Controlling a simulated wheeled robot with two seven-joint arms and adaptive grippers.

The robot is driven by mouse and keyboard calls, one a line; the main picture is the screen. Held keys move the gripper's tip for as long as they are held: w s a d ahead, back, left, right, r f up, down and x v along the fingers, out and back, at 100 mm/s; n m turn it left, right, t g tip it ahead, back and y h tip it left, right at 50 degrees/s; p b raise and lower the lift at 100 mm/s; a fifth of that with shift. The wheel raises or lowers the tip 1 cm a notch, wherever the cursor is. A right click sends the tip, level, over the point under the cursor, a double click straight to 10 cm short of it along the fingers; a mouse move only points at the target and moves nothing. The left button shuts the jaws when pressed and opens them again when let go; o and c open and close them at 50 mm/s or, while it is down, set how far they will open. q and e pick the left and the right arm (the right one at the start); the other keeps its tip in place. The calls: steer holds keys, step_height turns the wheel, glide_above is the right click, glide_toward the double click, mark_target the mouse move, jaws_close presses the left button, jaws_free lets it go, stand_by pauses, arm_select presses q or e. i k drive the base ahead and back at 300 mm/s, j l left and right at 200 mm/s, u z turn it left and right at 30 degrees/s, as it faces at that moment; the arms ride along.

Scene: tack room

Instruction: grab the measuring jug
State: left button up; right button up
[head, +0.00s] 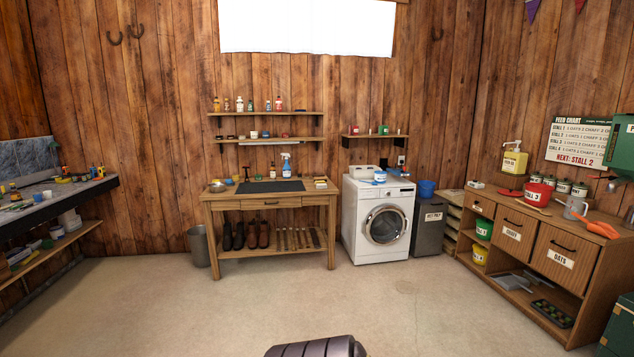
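The measuring jug (575,208) looks like a grey, see-through jug with a handle. It stands upright on top of the wooden feed counter (510,213) at the right of the head view. An orange scoop (598,229) lies just in front of it and to its right. A red bucket (537,192) stands to its left, and small labelled tins (563,187) stand behind it. Neither of my grippers shows in the view.
A wide stretch of bare floor (390,310) lies before the counter. The counter has labelled drawers. A green bin (620,325) stands at the lower right, and a green dispenser (622,145) hangs above the counter. A washing machine (378,215) and workbench (270,200) stand along the back wall.

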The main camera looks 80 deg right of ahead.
mark_target(575, 203)
steer(key=z, duration=4.45)
steer(key=i+j+u, duration=0.2)
steer(key=i, duration=0.15)
steer(key=i+u, duration=0.2)
steer(key=i, duration=0.2)
